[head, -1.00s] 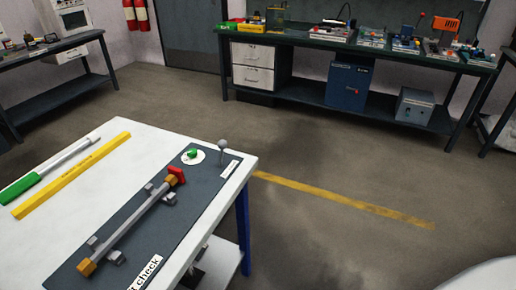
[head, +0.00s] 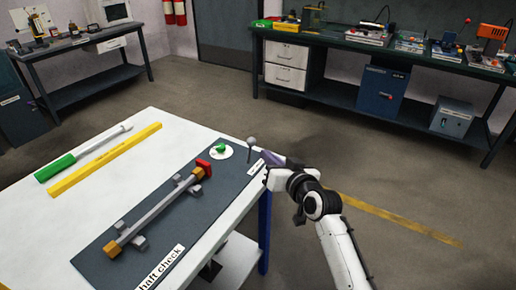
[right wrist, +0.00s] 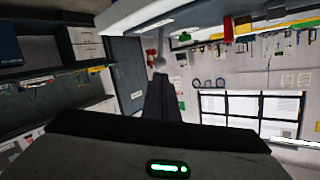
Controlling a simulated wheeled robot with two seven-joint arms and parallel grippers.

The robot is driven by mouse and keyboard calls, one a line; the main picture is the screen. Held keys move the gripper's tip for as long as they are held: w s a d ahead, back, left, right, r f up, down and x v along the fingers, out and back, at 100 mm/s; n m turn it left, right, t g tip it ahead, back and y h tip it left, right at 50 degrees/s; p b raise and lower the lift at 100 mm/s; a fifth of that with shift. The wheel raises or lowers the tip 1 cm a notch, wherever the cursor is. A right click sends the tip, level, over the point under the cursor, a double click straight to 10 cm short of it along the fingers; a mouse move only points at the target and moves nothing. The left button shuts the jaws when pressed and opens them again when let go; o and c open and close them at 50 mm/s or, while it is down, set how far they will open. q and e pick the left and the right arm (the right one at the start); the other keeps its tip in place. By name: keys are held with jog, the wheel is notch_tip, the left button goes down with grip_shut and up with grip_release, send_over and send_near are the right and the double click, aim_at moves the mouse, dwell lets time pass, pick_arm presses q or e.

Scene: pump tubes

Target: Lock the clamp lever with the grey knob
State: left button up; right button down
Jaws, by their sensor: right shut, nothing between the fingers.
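The clamp lever's grey knob (head: 252,140) stands on a thin upright stem at the far right corner of the dark mat (head: 135,223), beside a green button (head: 220,149) on a white disc. My right gripper (head: 264,155) is shut and empty, its tips just right of the lever and a little below the knob. In the right wrist view the shut fingers (right wrist: 162,82) point toward a grey ball that looks like the knob (right wrist: 160,62). I cannot tell whether they touch. My left gripper is not in view.
A grey shaft (head: 157,212) with orange ends and a red block (head: 203,166) lies in supports on the mat. A green-handled tool (head: 56,167) and a yellow bar (head: 105,158) lie at the left of the white table. Workbenches stand behind.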

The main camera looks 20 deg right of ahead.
aim_at(253, 144)
jog(key=x, duration=0.6)
jog(key=shift+w+f, duration=0.1)
jog(key=shift+w, duration=0.15)
jog(key=shift+w+f, duration=0.1)
jog(key=shift+w, duration=0.3)
